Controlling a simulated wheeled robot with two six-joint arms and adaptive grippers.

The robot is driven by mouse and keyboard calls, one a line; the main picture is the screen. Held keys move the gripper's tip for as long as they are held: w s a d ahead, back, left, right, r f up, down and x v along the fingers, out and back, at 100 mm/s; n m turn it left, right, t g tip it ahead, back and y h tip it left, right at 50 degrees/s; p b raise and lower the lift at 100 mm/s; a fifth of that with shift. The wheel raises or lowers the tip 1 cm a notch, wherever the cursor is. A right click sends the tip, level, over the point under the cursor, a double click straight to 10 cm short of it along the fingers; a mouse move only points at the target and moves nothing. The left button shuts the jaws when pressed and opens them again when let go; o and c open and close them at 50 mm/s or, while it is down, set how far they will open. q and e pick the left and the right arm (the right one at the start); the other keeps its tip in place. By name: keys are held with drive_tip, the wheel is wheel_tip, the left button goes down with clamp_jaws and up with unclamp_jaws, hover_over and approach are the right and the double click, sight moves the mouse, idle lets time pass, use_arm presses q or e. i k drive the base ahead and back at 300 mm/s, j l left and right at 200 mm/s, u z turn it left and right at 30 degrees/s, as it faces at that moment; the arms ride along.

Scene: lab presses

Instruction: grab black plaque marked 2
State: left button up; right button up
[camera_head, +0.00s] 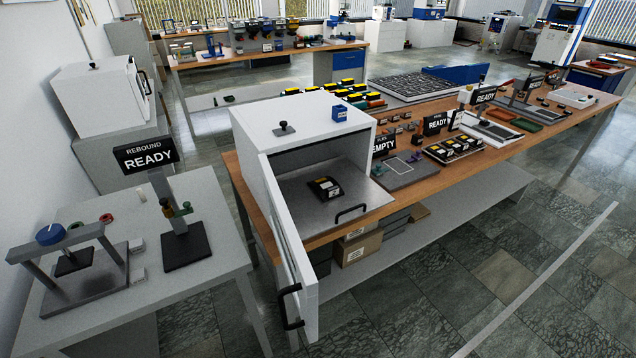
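A black plaque (325,188) with a small pale label lies alone on the grey metal tray (318,213) of the open white cabinet (250,150). Its label is too small to read. I cannot tell which piece is marked 2. Neither of my grippers is in view.
The cabinet door (286,235) hangs open toward the front left. A grey table (215,215) with a press (72,262) and a REBOUND READY sign (144,155) stands at the left. The wooden bench (430,187) runs right with more signs. The tiled floor in front is clear.

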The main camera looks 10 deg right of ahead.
sight(326, 185)
drive_tip(key=l+u, duration=0.15)
drive_tip(key=u, duration=0.45)
drive_tip(key=l+u, duration=0.35)
drive_tip(key=l, duration=0.7)
drive_tip(key=l+u, duration=0.3)
drive_tip(key=l, duration=0.8)
